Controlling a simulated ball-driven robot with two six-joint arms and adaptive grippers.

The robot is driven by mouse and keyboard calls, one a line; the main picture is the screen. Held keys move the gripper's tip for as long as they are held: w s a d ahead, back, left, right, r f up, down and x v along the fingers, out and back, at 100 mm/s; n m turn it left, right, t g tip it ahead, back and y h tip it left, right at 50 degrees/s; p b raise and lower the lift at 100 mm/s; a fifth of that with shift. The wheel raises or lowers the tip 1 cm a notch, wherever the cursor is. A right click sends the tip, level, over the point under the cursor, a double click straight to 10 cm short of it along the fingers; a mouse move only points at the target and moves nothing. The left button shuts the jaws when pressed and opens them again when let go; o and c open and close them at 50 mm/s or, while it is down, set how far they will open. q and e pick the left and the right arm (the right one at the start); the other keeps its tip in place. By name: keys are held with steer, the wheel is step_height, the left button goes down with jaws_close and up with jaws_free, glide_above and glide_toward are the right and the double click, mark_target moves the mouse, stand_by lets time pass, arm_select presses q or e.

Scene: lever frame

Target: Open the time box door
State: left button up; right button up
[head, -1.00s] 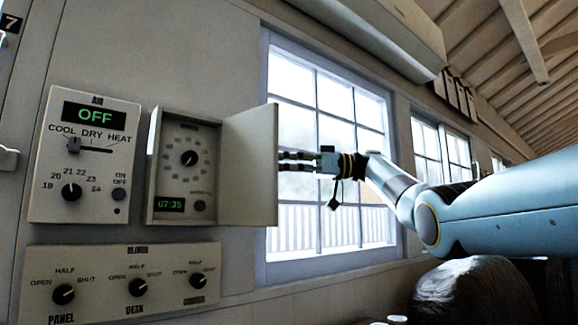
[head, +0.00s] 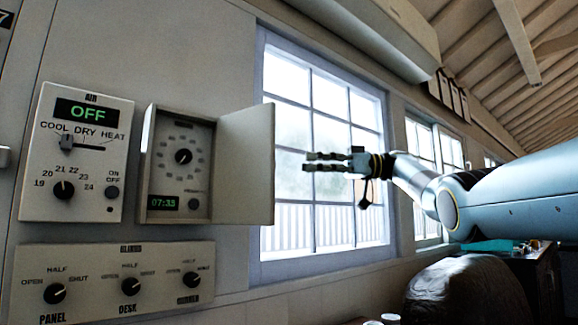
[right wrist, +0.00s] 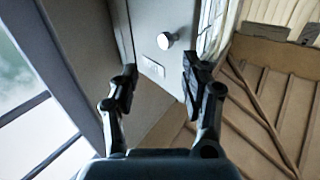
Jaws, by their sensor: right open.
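The time box (head: 150,205) is a grey wall box with a round dial (head: 183,157) and a green 07:35 display. Its door (head: 246,165) is hinged on the right side and stands swung well open, out from the wall. My right gripper (head: 307,162) is open and empty, to the right of the door's free edge with a gap between them, in front of the window. In the right wrist view its two fingertips (right wrist: 158,80) are apart with nothing between them. My left gripper is not in view.
The AIR panel (head: 95,190) is on the wall left of the time box. The blinds panel (head: 95,265) with several knobs is below. The window (head: 290,215) is behind my right gripper. A dark rounded object (head: 465,290) is at lower right.

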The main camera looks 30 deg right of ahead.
steer(key=shift+v, duration=1.6)
